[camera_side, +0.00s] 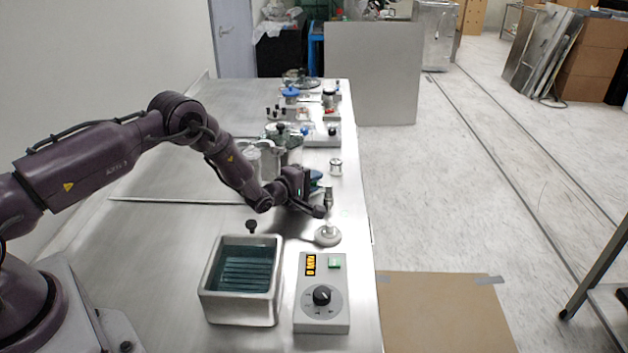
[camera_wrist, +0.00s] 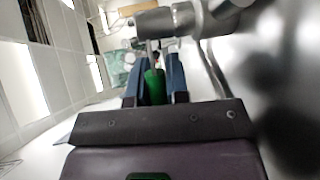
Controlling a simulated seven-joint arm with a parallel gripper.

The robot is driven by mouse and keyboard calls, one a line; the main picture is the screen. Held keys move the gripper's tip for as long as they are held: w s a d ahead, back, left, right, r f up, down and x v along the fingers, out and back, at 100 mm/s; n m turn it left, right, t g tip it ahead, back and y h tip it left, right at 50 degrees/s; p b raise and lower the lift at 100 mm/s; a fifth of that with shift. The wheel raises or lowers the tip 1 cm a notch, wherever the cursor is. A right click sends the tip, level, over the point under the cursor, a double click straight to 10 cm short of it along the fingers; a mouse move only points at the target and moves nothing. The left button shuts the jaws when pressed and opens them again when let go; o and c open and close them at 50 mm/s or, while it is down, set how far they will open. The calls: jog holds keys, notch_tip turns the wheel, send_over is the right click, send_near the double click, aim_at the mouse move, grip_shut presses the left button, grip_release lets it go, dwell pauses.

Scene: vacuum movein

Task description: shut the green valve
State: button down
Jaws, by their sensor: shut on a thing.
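The green valve handle (camera_wrist: 154,86) shows in the wrist view between the two blue fingers of my gripper (camera_wrist: 155,76). The fingers are shut on it, one on each side. In the side view my gripper (camera_side: 319,190) is at the metal upright fitting (camera_side: 329,200), which rises from a round white base (camera_side: 327,236) near the bench's right edge. The green handle cannot be made out in the side view, where my gripper covers it. In the wrist view a grey metal fitting (camera_wrist: 168,20) lies just beyond the fingertips. How far the valve is turned cannot be told.
A steel bath (camera_side: 209,290) with liquid and a control box (camera_side: 310,327) with a black knob stand in front on the steel bench (camera_side: 170,225). A small flanged piece (camera_side: 336,167) and glassware (camera_side: 270,155) stand behind.

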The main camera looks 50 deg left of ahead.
jog(key=shift+s+d+n+g+y, duration=0.1)
jog(key=shift+s+n+g+y, duration=0.15)
jog(key=shift+n+y, duration=0.6)
jog(key=shift+s+d+n+g+y, duration=0.15)
jog(key=shift+s+n+y, duration=0.15)
jog(key=shift+n+y, duration=0.5)
jog(key=shift+s+a+n+g+y, duration=0.1)
jog(key=shift+s+n+g+y, duration=0.15)
jog(key=shift+n+y, duration=0.6)
jog(key=shift+s+m+y, duration=0.1)
jog(key=shift+m+y, duration=0.2)
jog(key=c, duration=1.1)
grip_release()
jog(key=shift+s+d, duration=0.1)
